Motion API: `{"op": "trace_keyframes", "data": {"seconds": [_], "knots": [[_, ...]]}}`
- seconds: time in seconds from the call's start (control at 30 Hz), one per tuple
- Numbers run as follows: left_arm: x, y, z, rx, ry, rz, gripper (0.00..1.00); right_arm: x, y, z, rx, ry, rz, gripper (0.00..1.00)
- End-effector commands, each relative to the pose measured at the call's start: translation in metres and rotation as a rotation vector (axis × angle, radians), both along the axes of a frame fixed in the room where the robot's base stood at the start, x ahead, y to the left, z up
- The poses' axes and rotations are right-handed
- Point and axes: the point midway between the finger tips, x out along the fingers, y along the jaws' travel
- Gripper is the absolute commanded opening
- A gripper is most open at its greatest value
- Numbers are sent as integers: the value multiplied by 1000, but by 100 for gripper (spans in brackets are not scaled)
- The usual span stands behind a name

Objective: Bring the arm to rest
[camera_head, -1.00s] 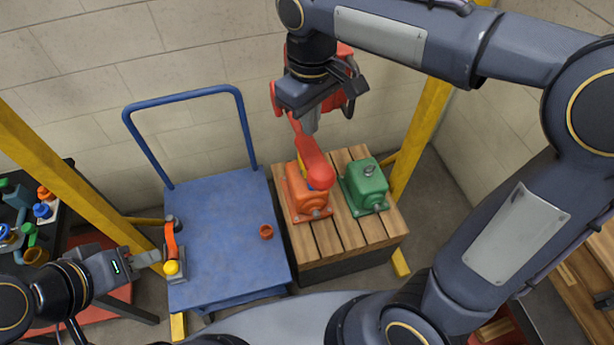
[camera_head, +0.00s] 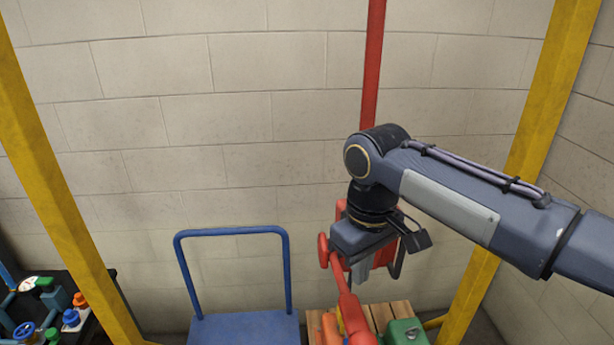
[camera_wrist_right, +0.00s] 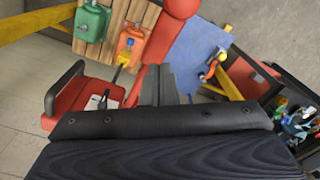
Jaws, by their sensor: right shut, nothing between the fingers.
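My right gripper (camera_head: 360,278) hangs pointing down in front of the red hoist. Its grey fingers (camera_wrist_right: 165,88) are together with nothing between them in the right wrist view. An orange motor (camera_head: 331,329) and a green motor (camera_head: 404,332) stand on the slatted wooden pallet (camera_head: 380,313), below my gripper; the head view cuts them off at the bottom. The wrist view shows the orange motor (camera_wrist_right: 131,45) and green motor (camera_wrist_right: 91,21) more fully. A red arm (camera_head: 350,310) covers part of the orange motor. My left gripper is outside the head view.
A red pole (camera_head: 373,60) rises behind my right arm. A blue cart (camera_head: 245,328) with a tall handle stands left of the pallet. Yellow posts (camera_head: 60,190) flank the area. A dark table (camera_head: 90,318) with several coloured parts is at far left. A block wall closes the back.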

Motion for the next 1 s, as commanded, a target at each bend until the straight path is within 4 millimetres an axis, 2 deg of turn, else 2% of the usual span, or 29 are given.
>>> {"op": "trace_keyframes", "data": {"seconds": [0.17,0.3,0.4,0.53,0.6,0.73,1.0], "knots": [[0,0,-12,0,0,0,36,-30,-40,-21,99,-48,-114,0],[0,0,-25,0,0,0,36,-77,-74,-57,234,-127,-281,0],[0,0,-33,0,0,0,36,-109,-87,-87,324,-194,-408,0],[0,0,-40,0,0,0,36,-140,-92,-120,413,-277,-552,0],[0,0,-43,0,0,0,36,-150,-92,-135,446,-309,-608,0],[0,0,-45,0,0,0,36,-160,-90,-149,478,-346,-668,0],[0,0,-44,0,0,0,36,-162,-89,-151,485,-355,-680,0]]}}
